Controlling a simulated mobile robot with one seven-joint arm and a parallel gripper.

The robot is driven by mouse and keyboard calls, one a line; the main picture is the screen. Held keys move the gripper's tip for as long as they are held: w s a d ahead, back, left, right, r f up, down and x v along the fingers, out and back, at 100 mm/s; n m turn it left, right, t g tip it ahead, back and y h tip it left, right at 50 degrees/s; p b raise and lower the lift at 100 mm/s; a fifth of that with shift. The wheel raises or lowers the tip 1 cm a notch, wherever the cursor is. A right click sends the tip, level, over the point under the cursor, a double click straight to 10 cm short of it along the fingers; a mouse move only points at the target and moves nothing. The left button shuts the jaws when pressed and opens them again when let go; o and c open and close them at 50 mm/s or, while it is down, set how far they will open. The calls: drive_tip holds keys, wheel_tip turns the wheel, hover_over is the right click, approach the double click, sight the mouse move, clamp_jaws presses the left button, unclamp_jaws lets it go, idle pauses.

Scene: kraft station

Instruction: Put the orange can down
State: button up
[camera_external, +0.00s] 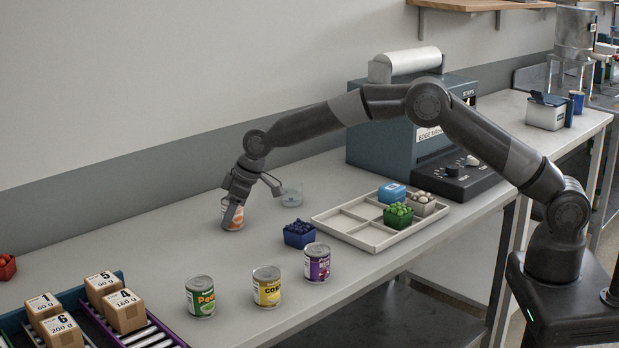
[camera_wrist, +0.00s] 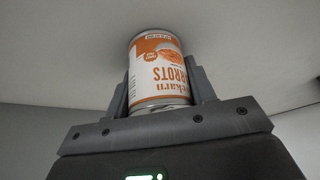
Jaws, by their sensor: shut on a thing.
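The orange can (camera_external: 233,219) has an orange and white carrots label. It is at the back of the grey bench (camera_external: 262,262) in the external view, and its base is at or very near the bench top; I cannot tell whether it touches. My gripper (camera_external: 230,209) reaches down over it and hides part of it. In the wrist view the can (camera_wrist: 158,70) sits between the two fingers of my gripper (camera_wrist: 160,95), which is shut on it. The label reads upside down there.
A clear cup (camera_external: 291,194) stands close right of the can. A blue box of berries (camera_external: 299,234), a partitioned tray (camera_external: 330,225) and pea (camera_external: 200,297), corn (camera_external: 267,287) and purple (camera_external: 317,263) cans stand nearer the front.

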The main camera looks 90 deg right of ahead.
drive_tip(key=shift+f, duration=0.1)
drive_tip(key=o, duration=1.1)
drive_tip(key=shift+c, duration=0.2)
